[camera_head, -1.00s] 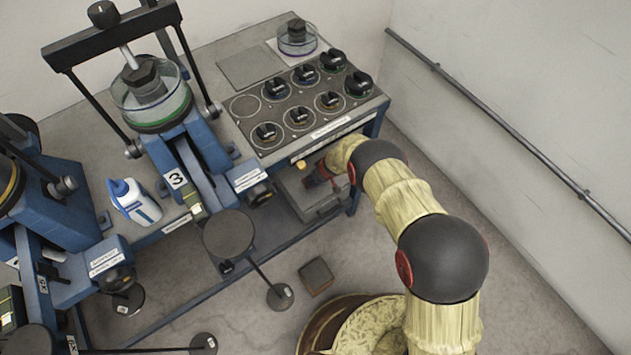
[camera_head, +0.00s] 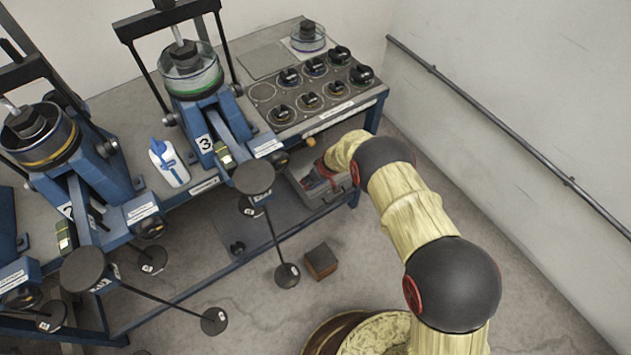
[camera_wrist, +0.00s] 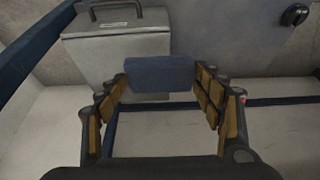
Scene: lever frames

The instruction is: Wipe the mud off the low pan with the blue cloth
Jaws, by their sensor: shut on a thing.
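My gripper (camera_wrist: 160,95) is in the wrist view, its tan-padded fingers on both sides of a flat blue piece, the blue cloth (camera_wrist: 160,74). It is shut on the cloth. In the head view my gripper (camera_head: 318,178) is partly hidden under the bench's right end, at the grey bin. Dark round pans hang from the lever frames: a higher one (camera_head: 254,177) and a lower one (camera_head: 288,275) near the floor on a thin rod. I cannot tell mud on either.
The grey bin (camera_wrist: 115,50) has a handled lid, beyond my fingers. A brown block (camera_head: 320,262) lies on the floor beside the lower pan. A blue-and-white bottle (camera_head: 169,162) stands on the bench. A wall with a rail (camera_head: 480,116) is at right.

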